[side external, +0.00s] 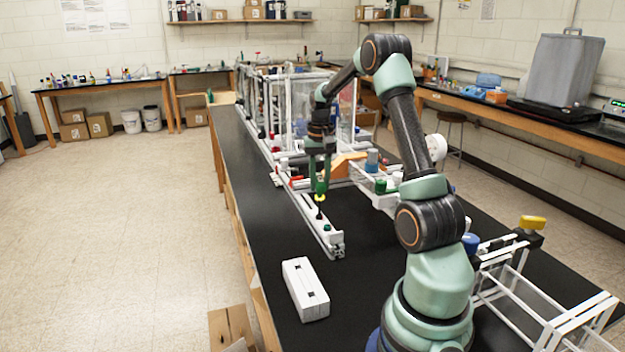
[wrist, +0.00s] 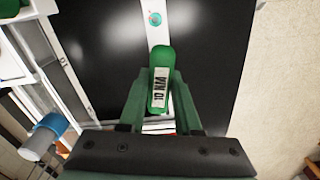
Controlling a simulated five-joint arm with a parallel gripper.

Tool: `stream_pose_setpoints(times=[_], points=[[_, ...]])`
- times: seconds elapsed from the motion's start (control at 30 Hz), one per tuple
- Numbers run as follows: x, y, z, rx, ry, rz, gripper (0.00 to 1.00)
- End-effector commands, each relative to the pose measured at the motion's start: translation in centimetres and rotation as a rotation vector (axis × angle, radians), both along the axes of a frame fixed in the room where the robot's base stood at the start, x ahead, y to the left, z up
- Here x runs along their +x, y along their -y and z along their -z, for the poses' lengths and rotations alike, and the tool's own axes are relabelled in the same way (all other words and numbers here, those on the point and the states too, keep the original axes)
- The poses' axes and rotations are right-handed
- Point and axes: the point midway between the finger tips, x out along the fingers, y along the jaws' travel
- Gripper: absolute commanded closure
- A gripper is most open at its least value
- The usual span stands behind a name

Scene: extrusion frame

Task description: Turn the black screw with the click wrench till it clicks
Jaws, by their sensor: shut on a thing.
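My gripper (side external: 320,178) is shut on the click wrench (side external: 321,188), which has a green handle and a yellow band. It holds the wrench upright over the near part of a white extrusion rail (side external: 308,208). The dark lower end of the wrench reaches down to the rail. In the wrist view, the green handle (wrist: 161,62) with a white printed label sits between my two green fingers (wrist: 160,100). I cannot make out the black screw; the wrench's lower end and the small scale hide it. Whether the wrench is seated on it, I cannot tell.
A green round piece (side external: 327,227) sits at the rail's near end. A white block (side external: 305,289) lies on the black bench (side external: 262,235). More frame rails and coloured parts stand behind and right of my gripper. The bench left of the rail is clear.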

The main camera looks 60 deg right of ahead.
Motion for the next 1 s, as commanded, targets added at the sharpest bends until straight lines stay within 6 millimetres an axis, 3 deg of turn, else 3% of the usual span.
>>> stream_pose_setpoints(times=[0.3, 0.67, 1.0], points=[[-0.1, 0.0, 0.2, 0.002, -0.002, -0.177, 1.00], [-0.1, -0.1, 0.0, 0.003, -0.003, -0.179, 1.00], [0.0, 0.0, -1.9, 0.000, 0.000, -0.179, 1.00]])
